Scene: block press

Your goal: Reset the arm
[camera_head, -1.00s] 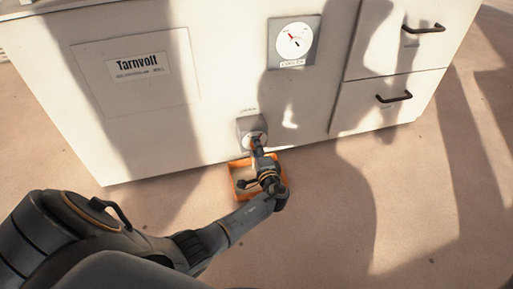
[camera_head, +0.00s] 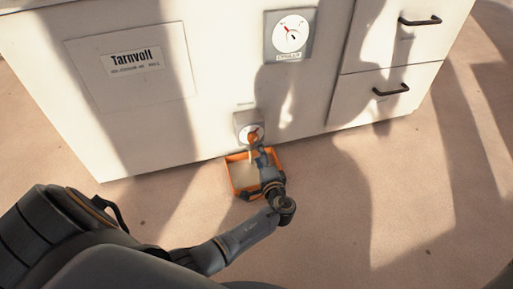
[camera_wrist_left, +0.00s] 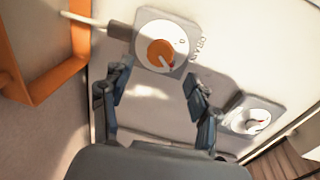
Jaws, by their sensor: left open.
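My left arm reaches toward a white cabinet (camera_head: 215,90). My left gripper (camera_head: 257,155) is just in front of and below a small dial (camera_head: 243,121) low on the cabinet front. In the left wrist view the gripper (camera_wrist_left: 158,91) is open and empty, its fingers spread apart. There the dial (camera_wrist_left: 180,30) shows an orange knob (camera_wrist_left: 160,53) and the label "DRAIN". The knob lies beyond the fingertips, and nothing is between the fingers. My right gripper is not in view.
An orange-rimmed tray (camera_head: 231,181) sits on the floor under the dial, close beside the gripper. A round gauge (camera_head: 290,37) is higher on the cabinet. Drawers with dark handles (camera_head: 391,91) are at right. The floor (camera_head: 350,220) at right is clear.

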